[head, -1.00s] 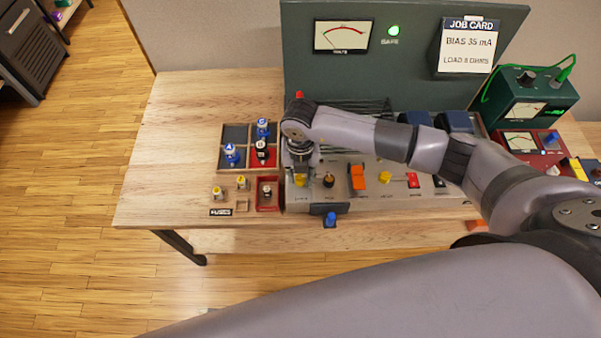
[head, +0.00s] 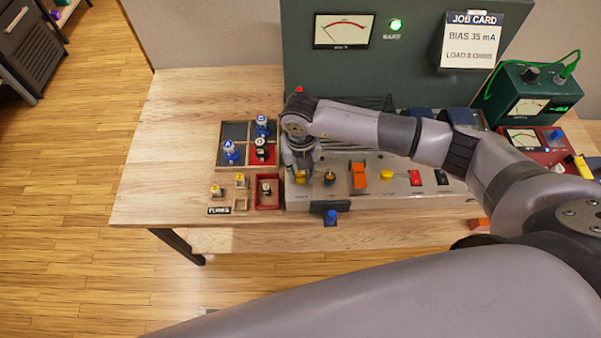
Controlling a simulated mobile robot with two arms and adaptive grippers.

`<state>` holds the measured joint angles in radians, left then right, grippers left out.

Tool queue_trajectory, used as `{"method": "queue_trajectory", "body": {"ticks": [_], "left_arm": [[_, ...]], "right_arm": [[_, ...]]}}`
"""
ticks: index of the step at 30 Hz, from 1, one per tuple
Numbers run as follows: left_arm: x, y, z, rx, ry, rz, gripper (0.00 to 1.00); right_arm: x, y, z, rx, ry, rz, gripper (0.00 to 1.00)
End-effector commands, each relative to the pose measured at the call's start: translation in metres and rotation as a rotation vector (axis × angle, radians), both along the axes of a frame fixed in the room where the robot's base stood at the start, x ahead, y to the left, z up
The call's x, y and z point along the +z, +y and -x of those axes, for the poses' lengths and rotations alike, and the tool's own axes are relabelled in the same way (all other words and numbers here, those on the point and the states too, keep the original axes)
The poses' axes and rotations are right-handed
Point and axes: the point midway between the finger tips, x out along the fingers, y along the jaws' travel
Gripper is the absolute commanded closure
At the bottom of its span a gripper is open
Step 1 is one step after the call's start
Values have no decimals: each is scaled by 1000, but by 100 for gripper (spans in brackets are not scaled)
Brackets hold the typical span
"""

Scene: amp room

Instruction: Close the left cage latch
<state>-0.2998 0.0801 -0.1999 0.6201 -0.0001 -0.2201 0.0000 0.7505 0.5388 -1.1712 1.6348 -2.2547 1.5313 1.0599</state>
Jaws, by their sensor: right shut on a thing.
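The left cage latch appears as a yellow knob (head: 301,178) at the left end of the grey amp chassis (head: 330,198). A matching yellow knob (head: 387,174) sits further right on the same front deck. My right gripper (head: 300,174) points down at the left yellow knob and is shut on it. The fingers hide part of the knob, and its small label is too blurred to read. The dark ribbed cage behind is partly hidden by my right arm. My left gripper is not in view.
A parts tray (head: 235,133) with tubes lies left. A green panel (head: 420,20) rises behind. The table's left end is clear.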

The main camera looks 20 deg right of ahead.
Motion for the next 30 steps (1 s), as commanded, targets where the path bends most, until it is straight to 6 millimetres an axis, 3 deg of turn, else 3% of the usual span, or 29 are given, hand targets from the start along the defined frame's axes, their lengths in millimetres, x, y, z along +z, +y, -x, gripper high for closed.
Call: {"method": "queue_trajectory", "body": {"ticks": [30], "left_arm": [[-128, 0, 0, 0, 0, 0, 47]], "right_arm": [[-6, 0, -2, 958, -5, 2, 100]]}}
